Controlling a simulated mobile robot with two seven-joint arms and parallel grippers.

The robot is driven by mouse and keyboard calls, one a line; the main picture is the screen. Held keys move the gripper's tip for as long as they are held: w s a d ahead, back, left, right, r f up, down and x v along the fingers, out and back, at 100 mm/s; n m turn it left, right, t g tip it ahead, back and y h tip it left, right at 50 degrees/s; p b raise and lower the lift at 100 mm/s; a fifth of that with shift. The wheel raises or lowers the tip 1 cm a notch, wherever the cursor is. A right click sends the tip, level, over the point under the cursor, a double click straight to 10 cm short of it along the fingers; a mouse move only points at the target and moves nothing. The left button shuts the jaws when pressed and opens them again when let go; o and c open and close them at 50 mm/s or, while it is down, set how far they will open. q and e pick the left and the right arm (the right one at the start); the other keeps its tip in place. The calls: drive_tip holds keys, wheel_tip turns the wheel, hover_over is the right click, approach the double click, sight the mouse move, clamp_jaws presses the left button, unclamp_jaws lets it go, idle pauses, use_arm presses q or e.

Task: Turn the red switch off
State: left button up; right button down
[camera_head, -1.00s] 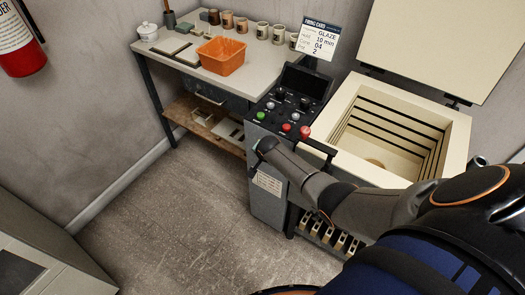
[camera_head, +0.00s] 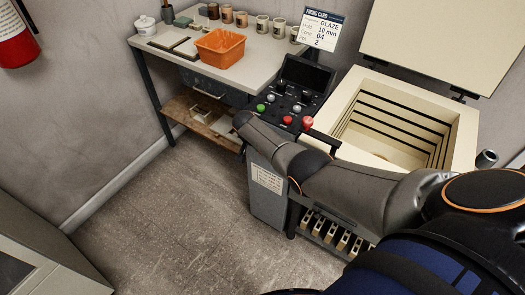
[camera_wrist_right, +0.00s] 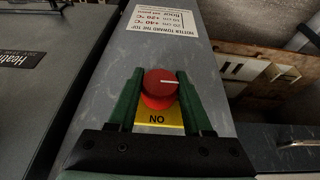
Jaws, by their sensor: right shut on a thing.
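The red switch (camera_wrist_right: 158,88) is a round red knob with a white line pointing right, on a yellow plate (camera_wrist_right: 168,117) that reads ON upside down in the right wrist view. My right gripper (camera_wrist_right: 160,75) has its two green fingers on either side of the knob and is shut on it. In the head view my right arm comes in from the right and hides the gripper and the switch on the grey cabinet's (camera_head: 264,205) front. My left gripper is not in view.
Above the arm is a control panel with a green button (camera_head: 261,107) and red knobs (camera_head: 307,122). An open kiln (camera_head: 340,125) stands right of it. A table with an orange basket (camera_head: 221,47) and several cups stands left. The floor in front is clear.

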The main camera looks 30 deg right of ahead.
drive_tip(key=shift+c, duration=1.7)
unclamp_jaws()
drive_tip(key=p+v, duration=0.5)
drive_tip(key=v, duration=0.7)
drive_tip(key=shift+r+p, duration=0.3)
